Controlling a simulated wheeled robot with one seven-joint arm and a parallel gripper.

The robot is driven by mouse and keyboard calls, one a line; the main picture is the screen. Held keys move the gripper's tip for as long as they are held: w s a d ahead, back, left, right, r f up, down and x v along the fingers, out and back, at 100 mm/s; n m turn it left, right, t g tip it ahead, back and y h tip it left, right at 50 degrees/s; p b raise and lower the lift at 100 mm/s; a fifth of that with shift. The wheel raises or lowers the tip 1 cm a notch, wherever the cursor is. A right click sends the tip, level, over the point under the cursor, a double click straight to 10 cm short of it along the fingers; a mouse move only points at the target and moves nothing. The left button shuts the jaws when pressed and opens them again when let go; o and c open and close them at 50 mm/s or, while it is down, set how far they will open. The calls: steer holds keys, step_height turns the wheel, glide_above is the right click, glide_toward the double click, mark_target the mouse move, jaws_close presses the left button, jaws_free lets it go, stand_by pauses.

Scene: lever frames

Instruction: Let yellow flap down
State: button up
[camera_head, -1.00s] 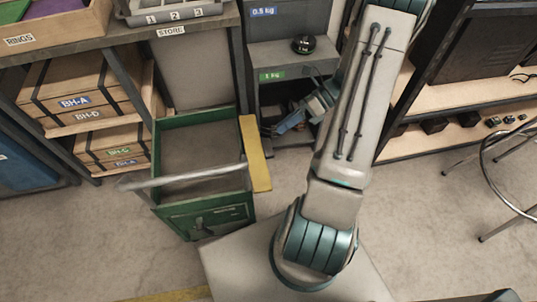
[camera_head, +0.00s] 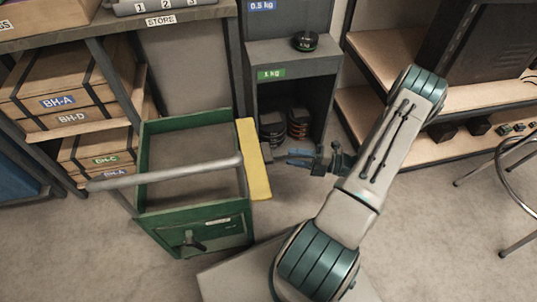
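The yellow flap (camera_head: 254,160) is a long flat plate along the right side of the green cart (camera_head: 191,222). It stands out from the cart at about rim height; its exact tilt is hard to judge. Any support under the flap is hidden.
The cart has a grey push bar (camera_head: 165,172) and a dark handle (camera_head: 193,241) on its front. A grey weight rack (camera_head: 293,55) stands behind my gripper. Wooden shelves (camera_head: 385,85) are at the right, with a stool (camera_head: 515,180).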

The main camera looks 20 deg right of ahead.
mark_target(268, 151)
steer(key=b+x, duration=0.2)
steer(key=x, duration=0.7)
steer(key=shift+w+a, duration=0.1)
jaws_close()
